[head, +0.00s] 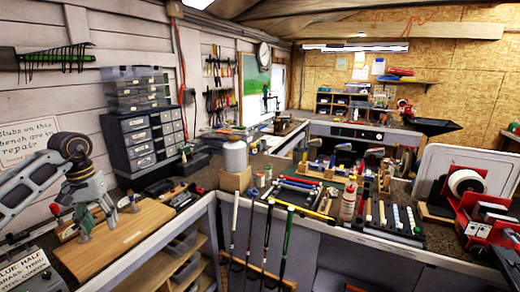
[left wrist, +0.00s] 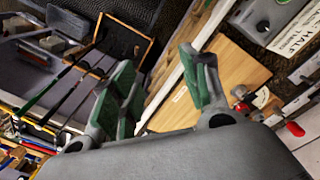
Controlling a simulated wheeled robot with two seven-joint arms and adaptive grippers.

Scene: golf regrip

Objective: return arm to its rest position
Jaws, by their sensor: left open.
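My left gripper (head: 98,220) is at the left of the head view, above the left part of a wooden board (head: 145,226) on the left bench. In the left wrist view its green-padded fingers (left wrist: 160,78) stand wide apart with nothing between them. The board also shows beyond the fingers in the left wrist view (left wrist: 240,72). I cannot tell how high the fingers are above it. My right gripper is in neither view.
Several golf clubs (head: 287,236) stand upright before the corner of the benches. Drawer cabinets (head: 146,140) stand behind the board. Bottles, tools and a tray (head: 398,218) crowd the right bench, with a red tape holder (head: 480,212) at far right. A labelled box (head: 30,274) lies at lower left.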

